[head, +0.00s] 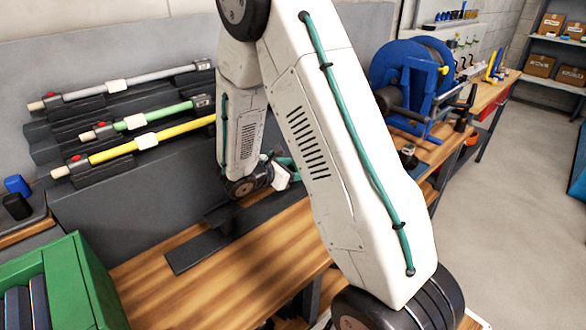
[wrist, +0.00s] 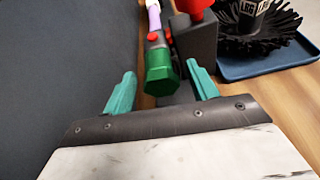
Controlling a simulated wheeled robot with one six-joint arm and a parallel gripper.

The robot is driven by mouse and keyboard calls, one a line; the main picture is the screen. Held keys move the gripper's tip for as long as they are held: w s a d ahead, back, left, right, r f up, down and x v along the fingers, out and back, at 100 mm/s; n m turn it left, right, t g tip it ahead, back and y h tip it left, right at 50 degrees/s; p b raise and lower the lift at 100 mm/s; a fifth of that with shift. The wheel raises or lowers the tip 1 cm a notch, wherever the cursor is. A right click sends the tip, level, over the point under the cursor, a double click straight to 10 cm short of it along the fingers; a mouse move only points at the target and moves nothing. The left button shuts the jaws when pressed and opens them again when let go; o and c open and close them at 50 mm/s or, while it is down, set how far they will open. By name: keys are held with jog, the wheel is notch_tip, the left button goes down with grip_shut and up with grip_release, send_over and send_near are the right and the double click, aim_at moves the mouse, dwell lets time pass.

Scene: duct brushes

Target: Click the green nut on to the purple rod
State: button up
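The green nut (wrist: 161,74) is a hexagonal piece in the middle of the wrist view. It sits in line with the near end of the purple rod (wrist: 154,18), against a grey collar with a red button (wrist: 153,37). I cannot tell whether it is locked on. My gripper (wrist: 161,76) is open, its teal fingers apart on either side of the nut, with visible gaps and nothing held. In the head view my gripper (head: 285,172) is low over the bench and partly hidden by my arm. The purple rod and nut cannot be made out there.
A dark holder (wrist: 197,45) with a red part stands just right of the nut. A black brush (wrist: 250,28) sits on a blue tray (wrist: 270,66). A dark wall runs along the left. A rack (head: 110,105) holds grey, green and yellow rods.

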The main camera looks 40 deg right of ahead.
jog(key=w+v, duration=0.1)
jog(key=v, duration=0.7)
jog(key=s+a+r+m+g+y, duration=0.1)
jog(key=s+r+m+g+y, duration=0.2)
jog(key=s, duration=0.4)
jog(key=s+a+m+g+y, duration=0.1)
jog(key=s+a+m+g, duration=0.1)
jog(key=s+m, duration=0.35)
jog(key=s+a+r+m+t+y, duration=0.5)
jog(key=s+a+r+m+y, duration=0.4)
jog(key=s+r, duration=0.5)
jog(key=shift+s+a+y, duration=0.5)
jog(key=shift+s+a, duration=0.15)
jog(key=shift+a, duration=0.05)
